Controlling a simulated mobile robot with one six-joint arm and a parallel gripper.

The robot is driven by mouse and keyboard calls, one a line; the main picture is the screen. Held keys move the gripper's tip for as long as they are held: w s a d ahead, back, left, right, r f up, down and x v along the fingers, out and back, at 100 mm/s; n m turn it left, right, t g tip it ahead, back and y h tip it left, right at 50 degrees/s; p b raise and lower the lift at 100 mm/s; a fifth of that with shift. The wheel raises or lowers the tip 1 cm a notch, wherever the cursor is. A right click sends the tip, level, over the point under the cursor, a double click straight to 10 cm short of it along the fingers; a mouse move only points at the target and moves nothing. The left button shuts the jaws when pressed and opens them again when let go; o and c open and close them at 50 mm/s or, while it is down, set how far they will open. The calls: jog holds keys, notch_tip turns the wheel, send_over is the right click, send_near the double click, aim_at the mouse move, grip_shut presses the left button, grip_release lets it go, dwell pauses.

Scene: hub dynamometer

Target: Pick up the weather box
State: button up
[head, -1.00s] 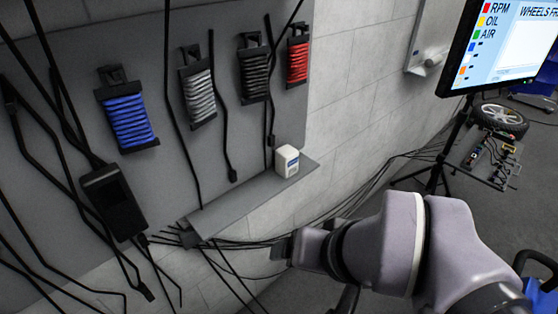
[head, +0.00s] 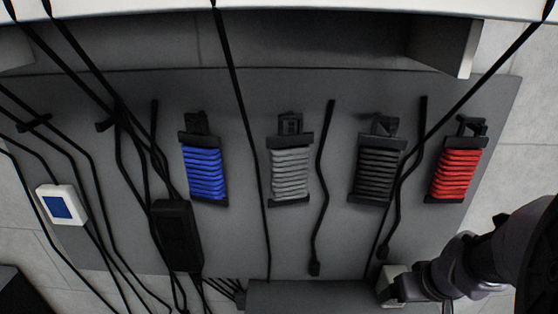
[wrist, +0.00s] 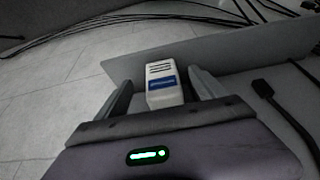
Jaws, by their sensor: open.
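The weather box, a small white box with dark vent slots and a blue label, shows in the wrist view (wrist: 162,92). It stands on a grey shelf (wrist: 235,50). My gripper (wrist: 160,79) is open, with one finger on each side of the box. In the head view the box (head: 391,282) is at the lower right on the shelf (head: 300,296), partly hidden by my gripper (head: 402,288).
Blue (head: 205,172), grey (head: 290,175), black (head: 378,175) and red (head: 456,172) cable bundles hang on the grey wall panel. Black cables dangle near the shelf. A white unit with a blue face (head: 62,205) and a black box (head: 177,235) are at left.

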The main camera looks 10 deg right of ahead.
jog(key=w, duration=0.4)
jog(key=shift+w+d, duration=0.1)
jog(key=shift+d, duration=0.3)
jog(key=x, duration=0.1)
jog(key=b+x, duration=0.1)
jog(key=x, duration=0.1)
jog(key=b+x, duration=0.1)
jog(key=x, duration=0.1)
jog(key=shift+w+d+f, duration=0.15)
jog(key=shift+w, duration=0.2)
grip_shut()
jog(key=shift+r, duration=0.2)
